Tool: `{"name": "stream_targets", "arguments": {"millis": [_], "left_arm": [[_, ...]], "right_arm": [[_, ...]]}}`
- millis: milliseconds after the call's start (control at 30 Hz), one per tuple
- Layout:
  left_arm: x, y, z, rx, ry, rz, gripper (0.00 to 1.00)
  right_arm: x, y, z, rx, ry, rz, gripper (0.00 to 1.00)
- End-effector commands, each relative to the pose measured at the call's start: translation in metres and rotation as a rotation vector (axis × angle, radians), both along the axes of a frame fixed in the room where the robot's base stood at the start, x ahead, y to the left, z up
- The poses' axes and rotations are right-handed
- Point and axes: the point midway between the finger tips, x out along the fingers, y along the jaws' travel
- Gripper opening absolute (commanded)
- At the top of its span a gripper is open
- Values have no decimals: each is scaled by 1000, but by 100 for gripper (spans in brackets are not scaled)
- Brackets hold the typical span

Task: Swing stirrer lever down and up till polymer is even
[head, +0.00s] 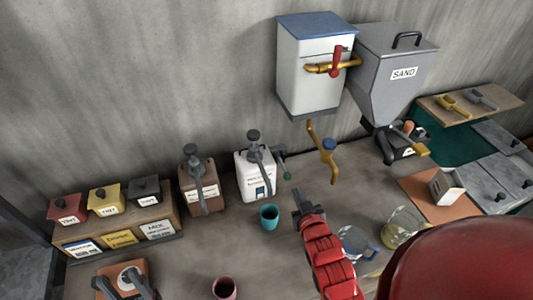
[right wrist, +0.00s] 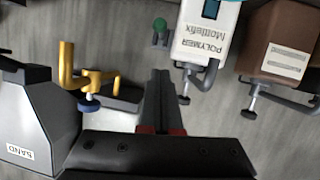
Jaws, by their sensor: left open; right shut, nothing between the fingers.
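The white polymer container (head: 250,183) stands against the back wall with a dark pump on top and a small blue window in its front. Its label reads POLYMER in the right wrist view (right wrist: 205,42). The stirrer lever (head: 287,177) ends in a green knob on the container's right side; the green knob also shows in the right wrist view (right wrist: 160,26). My right gripper (head: 297,194) is shut and empty, just in front of the lever and apart from it. It also shows in the right wrist view (right wrist: 161,75). My left gripper (head: 122,287) is open at the lower left.
A brown pump container (head: 202,194) stands left of the polymer. A teal cup (head: 269,215) stands in front. A yellow tap (head: 328,160) and the grey sand hopper (head: 390,70) are to the right. Glass jugs (head: 402,228) stand beside my right arm.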

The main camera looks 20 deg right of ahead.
Motion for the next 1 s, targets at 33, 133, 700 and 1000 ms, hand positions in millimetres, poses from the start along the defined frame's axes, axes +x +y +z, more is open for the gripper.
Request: {"name": "stream_targets", "arguments": {"millis": [33, 133, 700, 1000], "left_arm": [[0, 0, 1, 0, 1, 0, 50], [0, 0, -9, 0, 1, 0, 50], [0, 0, -96, 0, 2, 0, 50], [0, 0, -75, 0, 1, 0, 50]], "right_arm": [[-2, -1, 2, -41, 13, 5, 0], [2, -3, -3, -67, 16, 9, 0], [77, -18, -26, -57, 15, 9, 0], [101, -26, -53, -54, 20, 7, 0]]}}
